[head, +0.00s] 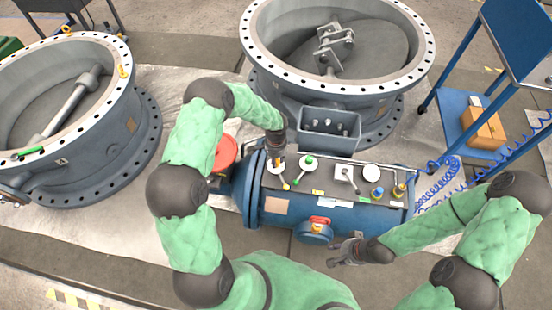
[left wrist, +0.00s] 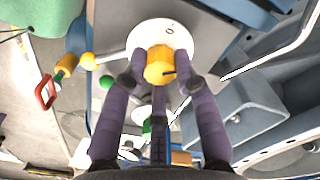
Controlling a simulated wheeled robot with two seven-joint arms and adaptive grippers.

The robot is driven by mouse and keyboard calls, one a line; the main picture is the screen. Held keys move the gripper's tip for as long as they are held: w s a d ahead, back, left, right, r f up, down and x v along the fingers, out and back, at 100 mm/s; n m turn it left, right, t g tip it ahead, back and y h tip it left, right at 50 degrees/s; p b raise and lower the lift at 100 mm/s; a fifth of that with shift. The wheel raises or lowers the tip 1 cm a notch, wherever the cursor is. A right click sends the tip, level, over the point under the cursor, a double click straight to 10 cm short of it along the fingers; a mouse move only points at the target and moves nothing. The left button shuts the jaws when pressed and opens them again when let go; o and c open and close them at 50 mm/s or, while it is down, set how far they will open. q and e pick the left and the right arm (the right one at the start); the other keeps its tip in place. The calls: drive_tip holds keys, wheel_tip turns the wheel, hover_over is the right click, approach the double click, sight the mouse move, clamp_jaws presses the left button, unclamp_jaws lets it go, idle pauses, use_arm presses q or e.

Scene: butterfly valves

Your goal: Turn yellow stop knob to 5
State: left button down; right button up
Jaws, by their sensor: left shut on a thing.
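The yellow stop knob (left wrist: 159,66) sits on a round white dial (left wrist: 166,34) in the left wrist view. A dark mark shows on the knob's face; the dial's numbers are too small to read. In the head view, my left gripper (head: 278,158) points down at the left end of the blue actuator's top panel and largely hides the knob. My right gripper (head: 343,253) hangs in front of the blue cylinder, apart from the controls; its finger opening is unclear.
A green-knobbed dial (head: 308,161), a grey lever (head: 346,175) and a white disc (head: 371,172) sit along the same panel. A grey box (head: 330,124) stands behind it. Large valve rings (head: 140,110) lie left and behind. A blue cart (head: 470,115) stands right.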

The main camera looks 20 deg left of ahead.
use_arm(q)
drive_tip(key=shift+w+m, duration=0.1)
drive_tip(key=shift+m, duration=0.3)
drive_tip(key=c, duration=0.9)
unclamp_jaws()
drive_tip(key=shift+c, duration=0.2)
drive_tip(key=shift+r, duration=0.1)
wheel_tip(320, 180, up, 12)
